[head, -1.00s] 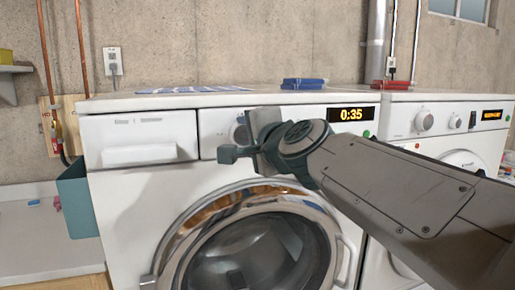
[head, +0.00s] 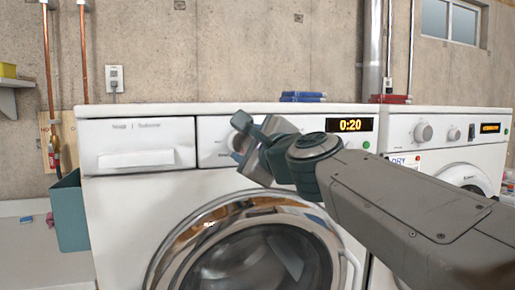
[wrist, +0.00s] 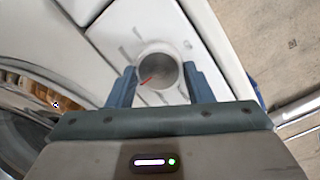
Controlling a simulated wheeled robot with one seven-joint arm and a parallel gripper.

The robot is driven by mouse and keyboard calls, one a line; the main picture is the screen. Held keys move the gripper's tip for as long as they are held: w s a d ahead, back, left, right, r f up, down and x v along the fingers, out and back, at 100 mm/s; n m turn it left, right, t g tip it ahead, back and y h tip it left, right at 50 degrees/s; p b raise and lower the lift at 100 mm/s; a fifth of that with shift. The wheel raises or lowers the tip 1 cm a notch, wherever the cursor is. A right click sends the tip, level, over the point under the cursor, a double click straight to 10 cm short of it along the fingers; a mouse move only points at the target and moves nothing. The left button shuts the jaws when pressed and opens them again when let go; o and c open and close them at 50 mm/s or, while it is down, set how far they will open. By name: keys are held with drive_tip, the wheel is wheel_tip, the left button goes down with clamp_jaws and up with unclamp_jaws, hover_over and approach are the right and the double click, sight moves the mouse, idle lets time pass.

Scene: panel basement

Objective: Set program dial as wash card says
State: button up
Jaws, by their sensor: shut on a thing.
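The program dial (wrist: 161,72) is a round pale knob with a grey face and a red pointer line, on the white front panel of the left washer (head: 140,230). The pointer slants toward the lower left in the wrist view. My gripper (wrist: 160,84) is shut on the dial, one blue-grey finger on each side. In the head view my gripper (head: 248,138) hides most of the dial. The washer's display (head: 350,125) reads 0:20 in orange. Marks around the dial are too blurred to read. No wash card can be made out now.
A detergent drawer (head: 140,145) is left of the dial, and the round glass door (head: 262,262) is below. A second machine (head: 455,140) with its own knob (head: 423,132) stands at right. A teal bin (head: 70,215) is at left. Blue books (head: 303,97) lie on top.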

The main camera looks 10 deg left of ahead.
idle(0.5)
drive_tip(key=o, duration=1)
